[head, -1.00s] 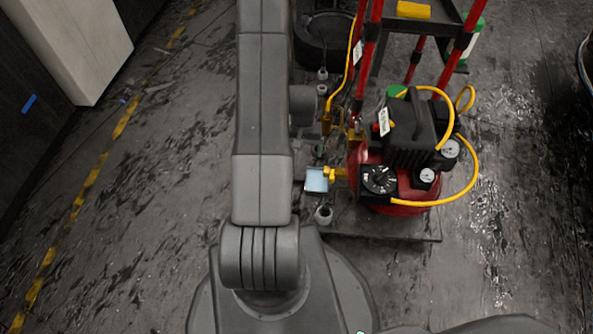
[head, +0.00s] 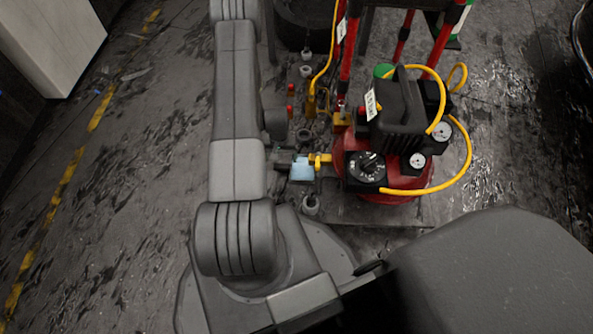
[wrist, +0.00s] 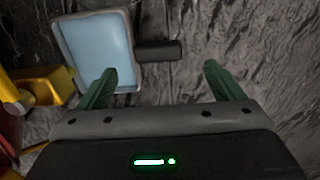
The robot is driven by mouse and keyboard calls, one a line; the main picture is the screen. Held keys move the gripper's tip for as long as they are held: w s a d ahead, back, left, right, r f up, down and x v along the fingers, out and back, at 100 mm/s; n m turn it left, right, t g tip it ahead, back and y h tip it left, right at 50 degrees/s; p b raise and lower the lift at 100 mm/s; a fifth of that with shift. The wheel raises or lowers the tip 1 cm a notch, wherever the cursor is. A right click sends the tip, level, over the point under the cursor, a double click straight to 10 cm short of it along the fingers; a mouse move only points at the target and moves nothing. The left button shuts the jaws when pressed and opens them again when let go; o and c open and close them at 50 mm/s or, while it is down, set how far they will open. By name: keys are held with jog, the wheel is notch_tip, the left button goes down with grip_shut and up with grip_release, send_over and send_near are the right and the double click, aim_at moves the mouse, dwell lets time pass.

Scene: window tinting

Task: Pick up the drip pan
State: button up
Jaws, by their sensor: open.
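The drip pan is a small rectangular tray with a light blue inside (wrist: 84,40), a grey rim and a short dark handle (wrist: 158,51) sticking out to the right in the wrist view. In the head view the pan (head: 302,170) shows beside my arm, left of the red compressor. My gripper (wrist: 160,74) is open, with two green fingers apart and nothing between them. The handle lies just beyond the fingertips, nearer the left finger, which overlaps the pan's lower right corner in the picture. In the head view my gripper cannot be made out.
A red compressor (head: 398,190) with gauges and a yellow hose stands right of the pan. A yellow fitting (head: 320,160) is close to the pan's right side; yellow parts (wrist: 45,85) also show in the wrist view.

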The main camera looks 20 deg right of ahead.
aim_at(282, 166)
jog(key=f+b, duration=0.1)
jog(key=f, duration=0.2)
jog(key=f+b, duration=0.1)
jog(key=f, duration=0.2)
jog(key=shift+s+d, duration=0.1)
jog(key=shift+s, duration=0.1)
jog(key=shift+r, duration=0.15)
jog(key=c, duration=1.1)
jog(key=shift+r, duration=0.15)
